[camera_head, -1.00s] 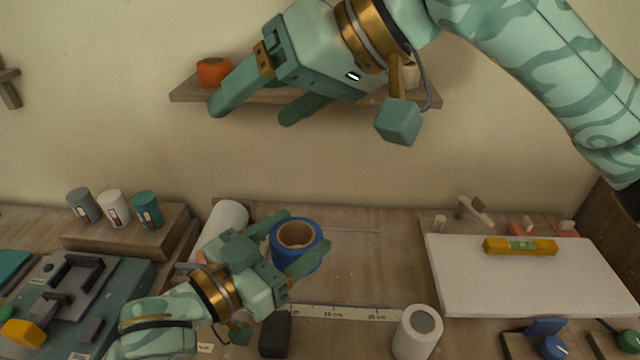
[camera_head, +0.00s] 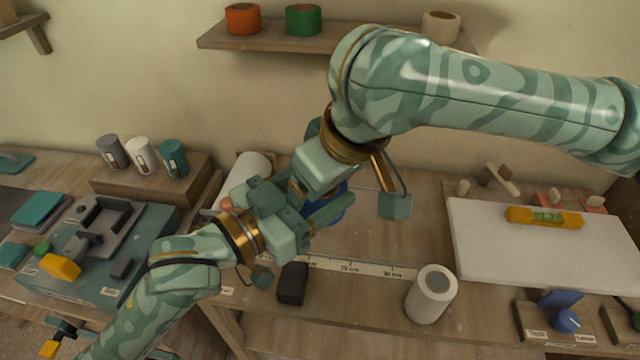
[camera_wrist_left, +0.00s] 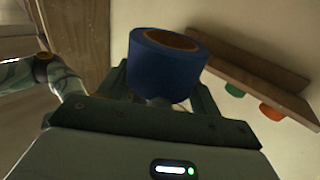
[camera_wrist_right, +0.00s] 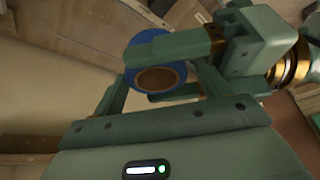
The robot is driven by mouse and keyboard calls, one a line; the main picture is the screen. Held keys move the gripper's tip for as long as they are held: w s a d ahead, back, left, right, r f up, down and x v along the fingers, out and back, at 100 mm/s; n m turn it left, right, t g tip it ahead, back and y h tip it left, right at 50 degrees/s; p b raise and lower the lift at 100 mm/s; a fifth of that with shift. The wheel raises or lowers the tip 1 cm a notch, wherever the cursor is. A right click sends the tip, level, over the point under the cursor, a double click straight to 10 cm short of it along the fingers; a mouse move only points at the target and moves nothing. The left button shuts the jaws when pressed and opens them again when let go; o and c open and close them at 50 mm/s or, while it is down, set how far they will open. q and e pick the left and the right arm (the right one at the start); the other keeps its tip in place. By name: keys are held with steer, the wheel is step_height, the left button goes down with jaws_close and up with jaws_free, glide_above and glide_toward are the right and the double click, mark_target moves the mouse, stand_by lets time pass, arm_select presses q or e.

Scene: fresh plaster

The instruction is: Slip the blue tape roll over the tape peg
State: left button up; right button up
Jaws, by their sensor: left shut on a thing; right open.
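The blue tape roll (camera_head: 338,208) is mostly hidden behind my grippers in the head view. It shows clearly in the left wrist view (camera_wrist_left: 168,72), and its brown core faces the camera in the right wrist view (camera_wrist_right: 133,58). My left gripper (camera_head: 318,200) is shut on the roll and holds it over the back of the bench. My right gripper (camera_wrist_right: 165,78) is open, with its fingers on either side of the roll and close to my left gripper's fingers. I cannot make out the tape peg in any view.
A wall shelf (camera_head: 350,42) holds orange (camera_head: 242,19), green (camera_head: 303,20) and cream (camera_head: 440,28) rolls. A white cylinder (camera_head: 431,294) and a black block (camera_head: 292,284) stand at the bench front. A white board (camera_head: 540,250) with a yellow level (camera_head: 544,217) lies right.

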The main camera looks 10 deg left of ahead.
steer(key=shift+w+a+f, duration=0.15)
steer(key=shift+a+f, duration=0.1)
steer(key=shift+f, duration=0.35)
steer(key=c, duration=0.8)
arm_select(q)
steer(key=o, duration=1.1)
steer(key=shift+c, duration=0.2)
arm_select(e)
steer(key=shift+o, duration=0.2)
